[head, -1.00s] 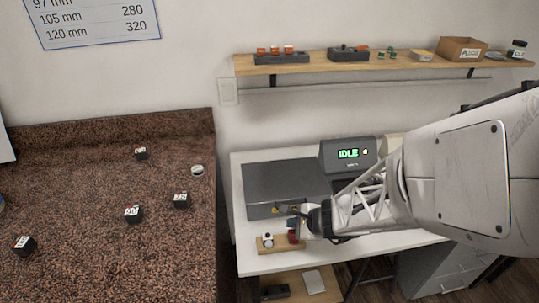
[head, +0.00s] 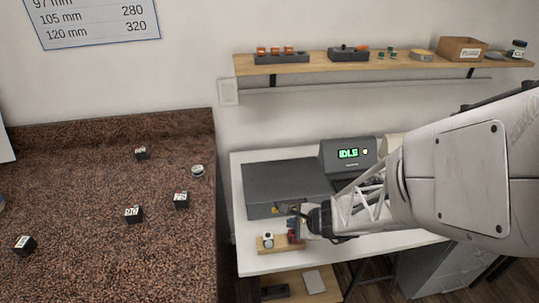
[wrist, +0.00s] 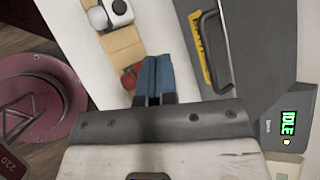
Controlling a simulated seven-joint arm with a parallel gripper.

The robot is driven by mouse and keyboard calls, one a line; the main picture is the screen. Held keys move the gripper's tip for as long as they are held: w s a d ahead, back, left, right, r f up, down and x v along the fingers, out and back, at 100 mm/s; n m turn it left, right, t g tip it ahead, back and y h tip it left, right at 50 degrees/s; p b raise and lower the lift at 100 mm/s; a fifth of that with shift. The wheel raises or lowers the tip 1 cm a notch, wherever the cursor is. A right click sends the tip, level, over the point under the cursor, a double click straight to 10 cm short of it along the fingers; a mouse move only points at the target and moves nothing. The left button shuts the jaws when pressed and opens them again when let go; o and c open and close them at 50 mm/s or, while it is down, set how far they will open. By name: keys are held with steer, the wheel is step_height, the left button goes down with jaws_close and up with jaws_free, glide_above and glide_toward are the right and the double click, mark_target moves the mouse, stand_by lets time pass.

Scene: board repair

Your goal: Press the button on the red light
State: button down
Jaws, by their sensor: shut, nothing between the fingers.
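A red light (wrist: 129,78) sits on the wooden strip on the white table. It shows only in part in the wrist view, right beside my fingers. In the head view a small red part (head: 292,237) shows under my gripper. My gripper (wrist: 155,62) has blue fingers, which are shut and empty. They are at the red light's side in the wrist view; I cannot tell whether they touch it. The light's button cannot be made out. In the head view my gripper (head: 292,225) is low over the strip's right end.
A white round-topped device (head: 268,240) stands on the wooden strip (wrist: 122,45), left of the red light. A grey machine (head: 285,184) with a yellow-marked handle (wrist: 205,50) is close behind. A display (head: 348,154) reads IDLE. A round pink stool-like object (wrist: 38,110) is below the table.

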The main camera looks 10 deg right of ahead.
mark_target(293, 233)
steer(key=shift+f, duration=0.9)
stand_by(1.2)
steer(key=shift+r, duration=0.9)
step_height(293, 233, up, 6)
stand_by(1.0)
